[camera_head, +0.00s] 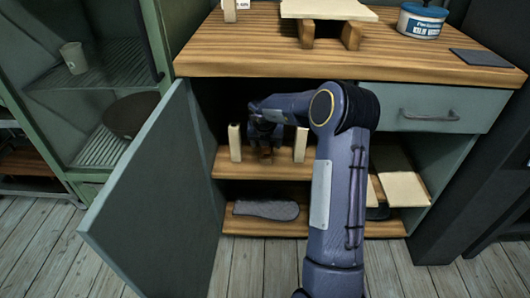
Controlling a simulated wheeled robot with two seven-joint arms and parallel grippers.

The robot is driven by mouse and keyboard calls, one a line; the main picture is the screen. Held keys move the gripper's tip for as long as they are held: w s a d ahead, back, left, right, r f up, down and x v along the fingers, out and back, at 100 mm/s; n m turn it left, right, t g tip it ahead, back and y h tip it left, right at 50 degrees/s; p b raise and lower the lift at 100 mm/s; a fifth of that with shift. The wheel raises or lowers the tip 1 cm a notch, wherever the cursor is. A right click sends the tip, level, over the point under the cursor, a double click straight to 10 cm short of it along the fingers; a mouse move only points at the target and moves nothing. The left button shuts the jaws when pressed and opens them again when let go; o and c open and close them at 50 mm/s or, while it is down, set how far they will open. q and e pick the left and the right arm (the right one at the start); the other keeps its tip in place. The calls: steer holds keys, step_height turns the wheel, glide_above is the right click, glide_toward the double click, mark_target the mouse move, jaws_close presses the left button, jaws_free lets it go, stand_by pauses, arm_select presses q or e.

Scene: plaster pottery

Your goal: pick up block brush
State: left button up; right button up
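One arm of mine reaches up from the bottom centre-right into the open cabinet; I take it to be my right. Its gripper (265,136) is over the upper shelf, between two pale upright blocks. A small brown thing (266,154) shows right under the fingers and may be the block brush. It is too small and too covered by the gripper to be sure. I cannot tell whether the fingers are apart or closed on it. My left gripper is not in view.
The pale blocks (235,142) and (300,144) stand close on both sides. The cabinet door (150,205) is swung open to the left. A grey oval piece (266,210) lies on the lower shelf. The wooden countertop (250,50) overhangs the opening.

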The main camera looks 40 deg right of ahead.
steer(key=b+x, duration=0.3)
steer(key=x, duration=0.2)
steer(key=shift+w+d, duration=0.1)
steer(key=shift+r, duration=0.1)
steer(key=c, duration=1.1)
steer(key=shift+r, duration=0.1)
